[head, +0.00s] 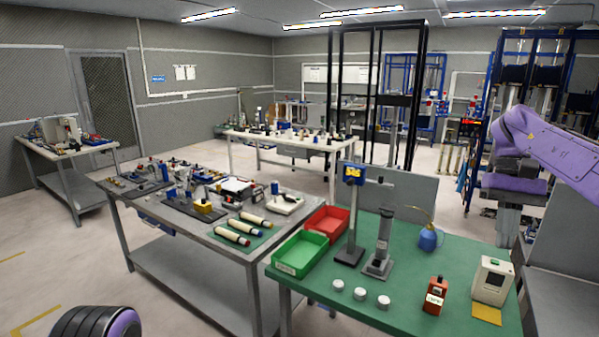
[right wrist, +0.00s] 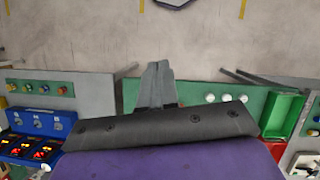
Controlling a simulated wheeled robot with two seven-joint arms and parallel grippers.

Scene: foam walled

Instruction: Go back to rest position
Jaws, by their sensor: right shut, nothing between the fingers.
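My right gripper (head: 509,232) hangs at the right of the head view below my purple arm, pointing down. In the right wrist view its two grey fingers (right wrist: 158,72) are together with nothing between them. It is raised near the right end of the green-topped table (head: 400,270) and touches nothing that I can see. My left gripper is out of view; only a dark and purple part of mine shows at the lower left.
On the green table are a green bin (head: 300,252), red bin (head: 325,219), display stand (head: 351,215), grey column (head: 382,245), blue bottle (head: 428,238), white discs, red box (head: 434,297) and white device (head: 493,281). A cluttered grey table (head: 160,215) adjoins at left.

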